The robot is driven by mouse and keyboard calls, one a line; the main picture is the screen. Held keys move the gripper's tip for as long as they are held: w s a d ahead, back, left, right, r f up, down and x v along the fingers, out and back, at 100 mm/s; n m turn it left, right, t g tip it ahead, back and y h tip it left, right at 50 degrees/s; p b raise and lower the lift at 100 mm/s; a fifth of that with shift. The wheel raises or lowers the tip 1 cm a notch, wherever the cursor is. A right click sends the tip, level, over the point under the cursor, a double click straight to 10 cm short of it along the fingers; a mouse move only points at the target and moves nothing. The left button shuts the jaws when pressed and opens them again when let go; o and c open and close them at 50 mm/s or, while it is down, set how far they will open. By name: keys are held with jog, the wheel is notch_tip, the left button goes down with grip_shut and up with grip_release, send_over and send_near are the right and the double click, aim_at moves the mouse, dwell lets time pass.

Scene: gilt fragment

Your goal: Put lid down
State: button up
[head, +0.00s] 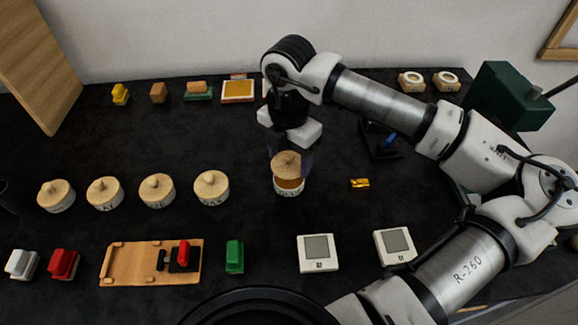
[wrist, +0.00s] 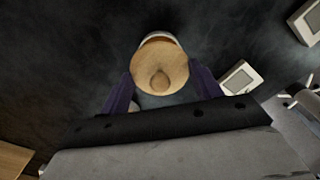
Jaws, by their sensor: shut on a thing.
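My gripper (head: 289,160) points down over the middle of the table, its purple fingers on either side of a round wooden lid (head: 286,166) with a knob. The gripper is shut on this lid; the wrist view also shows the lid (wrist: 160,65) between the fingers (wrist: 161,88). Under the lid is a white labelled jar (head: 289,190). An amber-brown band shows between lid and jar rim, so the lid sits a little above the jar. In the wrist view part of the white rim (wrist: 158,36) shows past the lid. Whether they touch anywhere is hidden.
Several lidded jars (head: 157,190) stand in a row to the left. A small gold piece (head: 360,183) lies right of the open jar. Two white square devices (head: 318,253) and a wooden tray (head: 125,264) lie in front. Dark table between the jar and the gold piece is clear.

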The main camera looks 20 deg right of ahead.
notch_tip(320, 180, up, 14)
jog(key=f+b, duration=0.1)
jog(key=b, duration=0.1)
jog(key=m+p, duration=0.1)
jog(key=m, duration=0.4)
send_over(331, 146)
jog(key=f, duration=0.1)
notch_tip(331, 146, down, 14)
jog(key=b, duration=0.8)
jog(key=shift+r, duration=0.25)
jog(key=shift+f+b, duration=1.45)
jog(key=shift+f, duration=0.9)
jog(key=shift+f, duration=0.2)
jog(key=o, duration=1)
jog(key=shift+c, duration=0.2)
